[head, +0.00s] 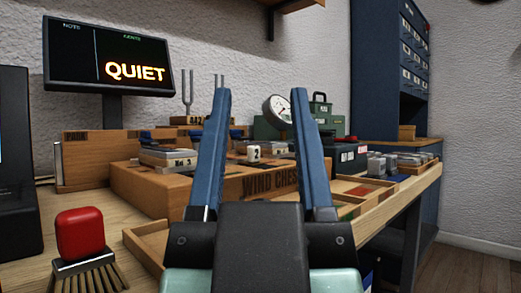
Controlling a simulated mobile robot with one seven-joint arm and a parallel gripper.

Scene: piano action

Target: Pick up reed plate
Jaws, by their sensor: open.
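My gripper (261,94) is open, its two long blue fingers pointing away from me over the workbench. Nothing is held between them. Beyond and between the fingers stands a wooden box marked WIND CHES, the wind chest (160,190), partly covered by the fingers. On its top are a block marked No 3 (168,162) and a small white piece marked 2 (253,152). I cannot pick out a reed plate for certain. Several small grey metal pieces (383,165) stand at the right of the bench, too small to identify.
A red-handled brush (80,235) stands at the near left. A monitor reading QUIET (107,58), a tuning fork (187,85) and a round dial gauge (278,110) are behind. A green case (320,108) and a blue drawer cabinet (385,70) stand at the back right.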

